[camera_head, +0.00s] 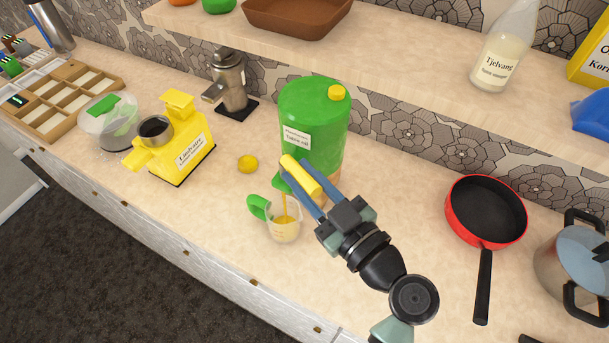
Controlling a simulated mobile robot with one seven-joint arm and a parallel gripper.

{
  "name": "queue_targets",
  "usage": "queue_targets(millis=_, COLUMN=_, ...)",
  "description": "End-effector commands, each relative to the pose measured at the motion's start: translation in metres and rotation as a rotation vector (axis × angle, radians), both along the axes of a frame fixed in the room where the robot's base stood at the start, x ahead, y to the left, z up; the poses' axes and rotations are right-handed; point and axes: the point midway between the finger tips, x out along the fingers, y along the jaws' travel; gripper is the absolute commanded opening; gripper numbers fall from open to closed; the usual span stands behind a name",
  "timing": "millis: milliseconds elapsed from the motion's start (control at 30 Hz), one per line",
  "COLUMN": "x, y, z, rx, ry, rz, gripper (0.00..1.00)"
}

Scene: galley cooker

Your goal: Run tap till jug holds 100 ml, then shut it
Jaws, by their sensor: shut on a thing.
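A green drum (322,110) with a yellow cap and a white label stands on the counter. My gripper (297,174) is at its lower front, shut on the yellow tap handle (302,172). The green tap body is mostly hidden behind my fingers. A clear measuring jug (288,232) with a green handle stands upright below the tap. A yellow-orange stream (284,204) runs down into the jug. Some yellow liquid lies in the jug's lower part. The scale marks are too small to read, so I cannot tell the volume.
A red frying pan (459,211) and a steel pot (560,262) stand right. A shelf (400,66) overhangs behind. Counter between drum and pan is clear.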

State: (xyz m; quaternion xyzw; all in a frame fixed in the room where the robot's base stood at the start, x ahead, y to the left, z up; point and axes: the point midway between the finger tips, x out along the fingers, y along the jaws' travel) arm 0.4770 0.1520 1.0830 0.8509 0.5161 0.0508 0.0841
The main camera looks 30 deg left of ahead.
Motion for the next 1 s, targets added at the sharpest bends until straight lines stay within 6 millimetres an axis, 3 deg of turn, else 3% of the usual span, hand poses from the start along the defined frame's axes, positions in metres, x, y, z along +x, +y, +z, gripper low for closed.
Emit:
queue_targets(millis=33, x=0.000, y=0.000, z=0.000, rx=0.000, ry=0.001, rz=0.001, gripper=0.00)
queue_targets(millis=67, x=0.000, y=0.000, z=0.000, rx=0.000, ry=0.001, rz=0.001, gripper=0.30)
queue_targets(millis=233, x=0.000, y=0.000, z=0.000, rx=0.001, ry=0.001, rz=0.001, gripper=0.58)
queue_targets(millis=700, x=-0.002, y=-0.004, z=-0.001, rx=0.001, ry=0.000, rz=0.000, gripper=0.58)
queue_targets(millis=867, x=-0.012, y=-0.024, z=-0.003, rx=0.001, ry=-0.001, rz=-0.003, gripper=0.58)
queue_targets(millis=1000, x=-0.026, y=-0.053, z=-0.004, rx=0.000, ry=-0.001, rz=-0.005, gripper=0.58)
